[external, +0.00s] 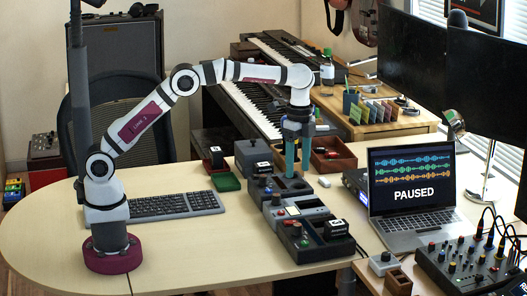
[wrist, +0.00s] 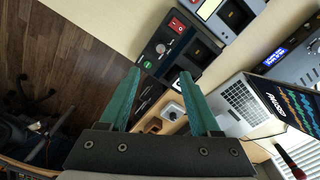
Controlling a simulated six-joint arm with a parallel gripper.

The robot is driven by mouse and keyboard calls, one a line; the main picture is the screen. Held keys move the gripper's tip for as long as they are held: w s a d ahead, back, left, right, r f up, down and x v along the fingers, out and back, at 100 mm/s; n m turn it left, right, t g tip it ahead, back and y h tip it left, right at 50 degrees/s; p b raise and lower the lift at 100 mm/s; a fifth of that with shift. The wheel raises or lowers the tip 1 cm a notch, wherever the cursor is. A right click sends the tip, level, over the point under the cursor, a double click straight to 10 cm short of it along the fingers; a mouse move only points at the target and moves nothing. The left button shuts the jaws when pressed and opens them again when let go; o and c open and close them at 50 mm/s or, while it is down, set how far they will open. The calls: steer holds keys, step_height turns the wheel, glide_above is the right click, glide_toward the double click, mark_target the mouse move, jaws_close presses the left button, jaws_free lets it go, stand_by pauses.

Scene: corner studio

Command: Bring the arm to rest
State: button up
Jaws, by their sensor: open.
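My gripper (external: 297,172) hangs from my raised arm, pointing down over the far part of the row of grey control modules (external: 292,205). Its teal fingers are apart with nothing between them. In the wrist view my gripper (wrist: 159,74) is open and empty, with the modules (wrist: 165,45) beyond the fingertips. Whether the fingertips touch anything is hard to tell, but they look clear of the modules in the wrist view.
A keyboard (external: 165,206) lies left of the modules. A laptop (external: 412,190) reading PAUSED and a mixer (external: 468,262) stand to the right.

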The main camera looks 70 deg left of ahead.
steer(key=s+a+r+n, duration=0.2)
steer(key=s+a+r, duration=0.25)
steer(key=s, duration=0.55)
steer(key=s+a+f+n+y, duration=0.1)
steer(key=s+a+f+n, duration=0.1)
steer(key=s, duration=1.1)
steer(key=s+a+f+n, duration=0.2)
steer(key=s+a+f, duration=0.1)
steer(key=s, duration=1.1)
steer(key=shift+a+y, duration=0.4)
steer(key=shift+a, duration=0.2)
steer(key=shift+f, duration=0.1)
